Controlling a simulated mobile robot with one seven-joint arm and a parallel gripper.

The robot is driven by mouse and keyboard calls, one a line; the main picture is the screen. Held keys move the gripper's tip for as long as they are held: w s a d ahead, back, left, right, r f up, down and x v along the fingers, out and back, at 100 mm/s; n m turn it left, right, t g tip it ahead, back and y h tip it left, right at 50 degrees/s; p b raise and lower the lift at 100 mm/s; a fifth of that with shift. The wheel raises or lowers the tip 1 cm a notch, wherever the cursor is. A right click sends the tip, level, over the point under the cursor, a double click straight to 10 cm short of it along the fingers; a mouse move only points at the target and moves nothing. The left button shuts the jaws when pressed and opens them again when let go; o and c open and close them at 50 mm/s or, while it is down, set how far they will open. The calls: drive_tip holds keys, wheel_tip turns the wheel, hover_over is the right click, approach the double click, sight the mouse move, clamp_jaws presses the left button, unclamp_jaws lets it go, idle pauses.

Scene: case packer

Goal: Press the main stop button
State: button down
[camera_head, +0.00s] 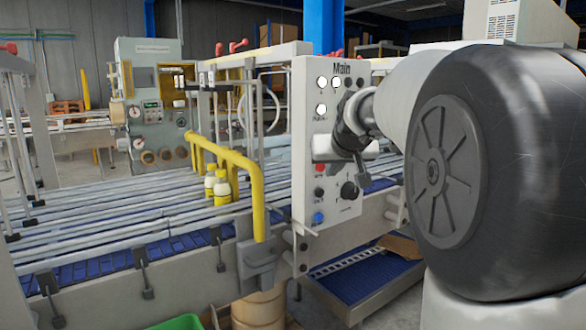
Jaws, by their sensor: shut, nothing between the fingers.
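The control panel marked Main (327,215) is a light grey upright box beside the conveyor. A red button (320,168) sits on its face just below a pale block, and its label is too small to read for certain. My gripper (335,153) is in front of the middle of the panel, close to the red button, shut and empty. I cannot tell whether it touches the panel. My wrist and gripper hide part of the panel's right middle.
The panel also has a blue button (318,217), a black knob (349,190) and white lamps (321,109). A yellow guard rail (240,162) stands left of it. Yellow-white bottles (222,188) stand on the conveyor (110,220). A blue-floored tray (365,285) is below right.

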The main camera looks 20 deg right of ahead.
drive_tip(key=shift+w, duration=0.1)
idle(0.6)
drive_tip(key=shift+w+a, duration=0.15)
drive_tip(key=shift+w, duration=0.15)
drive_tip(key=shift+w+a+p, duration=0.2)
drive_tip(key=shift+w+p, duration=0.1)
drive_tip(key=shift+w, duration=0.2)
idle(0.7)
drive_tip(key=shift+s, duration=0.1)
drive_tip(key=shift+s+d+b, duration=0.3)
drive_tip(key=shift+s+b, duration=0.3)
drive_tip(key=shift+s, duration=0.2)
drive_tip(key=s+b, duration=0.1)
drive_tip(key=s+d+b, duration=0.1)
drive_tip(key=s, duration=0.1)
drive_tip(key=s+b, duration=0.1)
drive_tip(key=shift+s+d, duration=0.35)
